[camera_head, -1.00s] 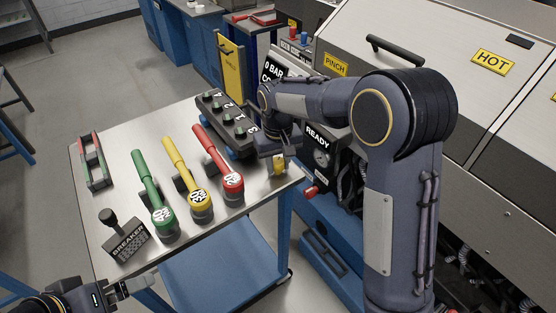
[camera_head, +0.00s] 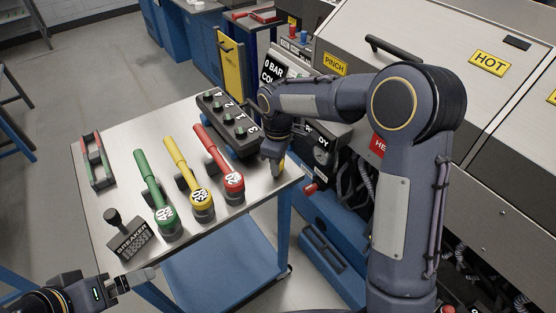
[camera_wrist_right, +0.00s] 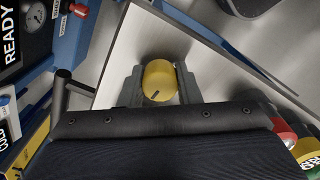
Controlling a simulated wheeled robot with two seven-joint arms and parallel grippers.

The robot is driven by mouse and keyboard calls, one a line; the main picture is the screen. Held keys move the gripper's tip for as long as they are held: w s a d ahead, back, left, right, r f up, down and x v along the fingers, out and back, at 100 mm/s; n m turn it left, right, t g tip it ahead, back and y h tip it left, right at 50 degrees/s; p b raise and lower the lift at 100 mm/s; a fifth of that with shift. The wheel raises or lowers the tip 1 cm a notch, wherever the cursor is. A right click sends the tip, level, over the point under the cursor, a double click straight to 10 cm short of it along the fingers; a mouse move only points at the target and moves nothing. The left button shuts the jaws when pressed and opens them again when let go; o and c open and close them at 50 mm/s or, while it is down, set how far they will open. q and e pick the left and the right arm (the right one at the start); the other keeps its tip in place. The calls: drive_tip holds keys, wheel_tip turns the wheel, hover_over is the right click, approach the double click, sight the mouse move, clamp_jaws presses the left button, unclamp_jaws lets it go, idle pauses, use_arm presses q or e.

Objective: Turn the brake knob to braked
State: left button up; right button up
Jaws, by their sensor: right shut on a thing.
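The yellow brake knob (camera_wrist_right: 158,80) sits at the corner of the steel cart top and shows clearly in the right wrist view. A dark pointer mark is on its face; I cannot read any label by it. My right gripper (camera_wrist_right: 156,86) has one finger on each side of the knob and is shut on it. In the head view the right gripper (camera_head: 273,160) reaches down at the cart's right corner and hides most of the knob (camera_head: 280,170). My left gripper (camera_head: 144,277) is at the lower left, off the cart's front edge; its finger gap is unclear.
The cart top (camera_head: 125,180) carries green (camera_head: 153,188), yellow (camera_head: 186,168) and red (camera_head: 217,155) levers, a BREAKER switch (camera_head: 128,236) and a black block with several buttons (camera_head: 228,122). A READY panel with a gauge (camera_wrist_right: 40,22) and the machine (camera_head: 440,45) stand to the right.

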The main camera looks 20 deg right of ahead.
drive_tip(key=shift+n, duration=0.6)
drive_tip(key=o, duration=1)
drive_tip(key=shift+r, duration=0.1)
wheel_tip(320, 180, up, 7)
drive_tip(key=shift+r, duration=0.35)
